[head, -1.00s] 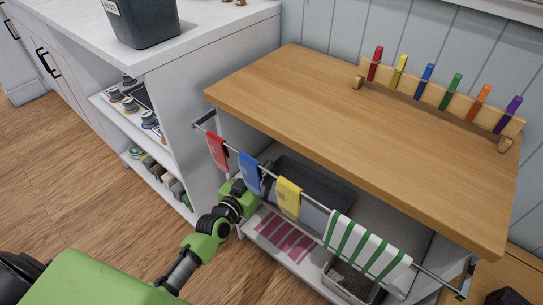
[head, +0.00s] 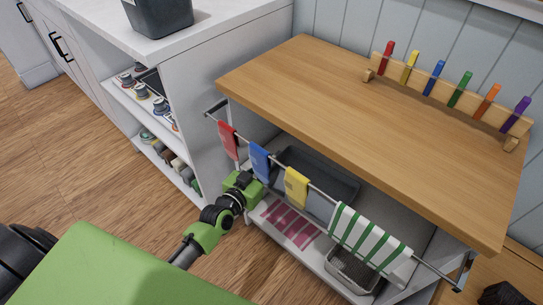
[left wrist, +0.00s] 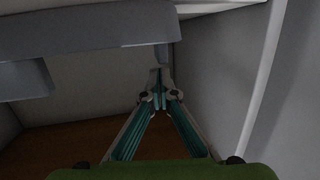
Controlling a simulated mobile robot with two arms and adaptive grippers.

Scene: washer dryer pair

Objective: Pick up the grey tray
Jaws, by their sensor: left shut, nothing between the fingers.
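The grey tray (head: 345,183) is under the wooden worktop, partly hidden behind the rail and its cloths. In the left wrist view a grey slab with a rim (left wrist: 90,42) at upper left looks like the tray. My left gripper (left wrist: 159,88) is shut and empty, just below and right of that grey rim, with no contact visible. In the head view my left gripper (head: 254,183) is at the tray's left end, by the blue cloth; its fingertips are mostly hidden. My right gripper is not in view.
A metal rail (head: 325,195) with red, blue, yellow and striped cloths crosses in front. Below are a shelf with pink strips (head: 291,224) and a wire basket (head: 352,270). A white cabinet (head: 215,130) stands close left. Open wooden floor (head: 70,165) lies left.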

